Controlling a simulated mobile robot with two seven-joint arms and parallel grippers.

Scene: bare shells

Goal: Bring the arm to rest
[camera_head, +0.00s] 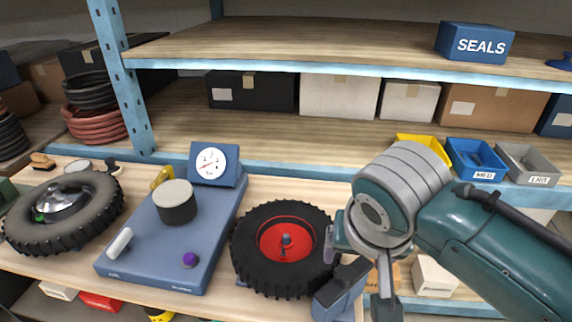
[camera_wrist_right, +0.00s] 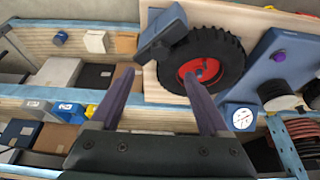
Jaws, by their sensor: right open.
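My right arm comes in from the right in the head view, its wrist bent down over the front of the workbench. My right gripper (camera_head: 357,266) is open. The gripper is close to a blue block with a dark top (camera_head: 338,292), which also shows in the right wrist view (camera_wrist_right: 163,32). I cannot tell whether they touch. A black tyre with a red hub (camera_head: 286,243) lies just left of the gripper. My left gripper is not in view.
A blue device with a dial (camera_head: 140,250) stands left of the red-hubbed tyre. Another tyre (camera_head: 100,195) lies at far left. Yellow, blue (camera_head: 475,160) and grey bins sit behind my arm. Shelves hold boxes and a blue SEALS box (camera_head: 474,42).

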